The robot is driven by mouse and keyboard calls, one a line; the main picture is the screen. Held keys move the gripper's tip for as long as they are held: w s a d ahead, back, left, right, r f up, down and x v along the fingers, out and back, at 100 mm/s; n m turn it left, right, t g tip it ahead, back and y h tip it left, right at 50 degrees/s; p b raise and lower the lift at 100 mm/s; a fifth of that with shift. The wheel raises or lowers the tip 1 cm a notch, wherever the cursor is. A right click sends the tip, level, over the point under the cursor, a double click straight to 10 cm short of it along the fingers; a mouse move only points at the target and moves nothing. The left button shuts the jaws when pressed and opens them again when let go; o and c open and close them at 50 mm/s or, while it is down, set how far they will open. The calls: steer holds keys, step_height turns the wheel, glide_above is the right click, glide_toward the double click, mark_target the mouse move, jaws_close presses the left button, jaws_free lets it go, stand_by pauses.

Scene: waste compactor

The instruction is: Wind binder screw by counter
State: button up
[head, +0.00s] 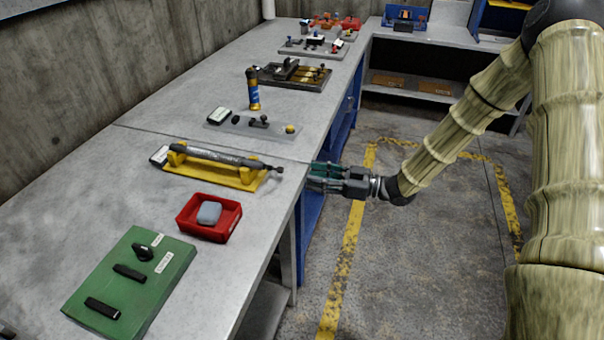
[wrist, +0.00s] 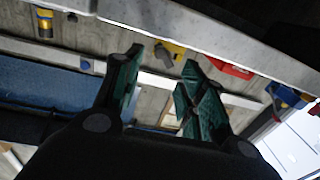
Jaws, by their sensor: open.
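A long grey screw rod (head: 212,155) lies across a yellow cradle (head: 232,177) on the workbench, with a dark knob at its right end (head: 277,169) near the bench's front edge. A small white box (head: 160,155), perhaps the counter, sits by its left end; its reading is too small to tell. My gripper (head: 313,176) is beside the bench edge, right of the knob and apart from it. In the wrist view my gripper (wrist: 163,60) has its green fingers spread with nothing between them. The yellow cradle (wrist: 172,47) and the dark rod end (wrist: 162,56) show beyond the fingertips.
A red tray (head: 232,222) with a grey block (head: 209,212) and a green board (head: 112,295) are nearer on the bench. A grey plate with small parts (head: 270,132) and a blue-gold canister (head: 253,92) stand farther back. The floor beside the bench is clear.

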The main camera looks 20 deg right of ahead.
steer(key=shift+v, duration=0.85)
